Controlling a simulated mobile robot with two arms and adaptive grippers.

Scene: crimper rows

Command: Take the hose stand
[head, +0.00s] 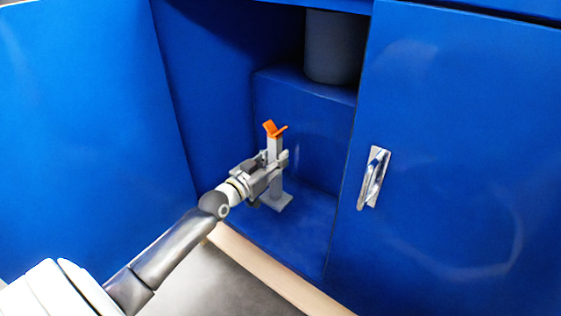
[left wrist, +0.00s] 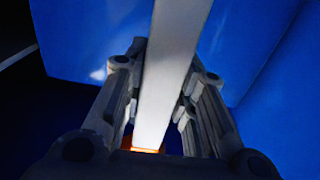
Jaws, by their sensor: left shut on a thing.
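The hose stand (head: 275,147) is a grey upright post with an orange forked top and a flat grey foot. It stands upright inside the open blue cabinet, its foot on or very near the cabinet floor; I cannot tell which. My left gripper (head: 276,166) reaches in from the left and is shut on the post at mid height. In the left wrist view the pale post (left wrist: 168,70) runs between both fingers of the gripper (left wrist: 160,100), with a bit of orange at its lower end. My right gripper is not in view.
The blue cabinet's left door (head: 85,110) stands open, and its right door (head: 460,170) with a metal handle (head: 373,178) is beside the opening. A dark grey cylinder (head: 333,48) stands on a raised blue step behind the stand. A pale sill (head: 265,268) edges the cabinet floor.

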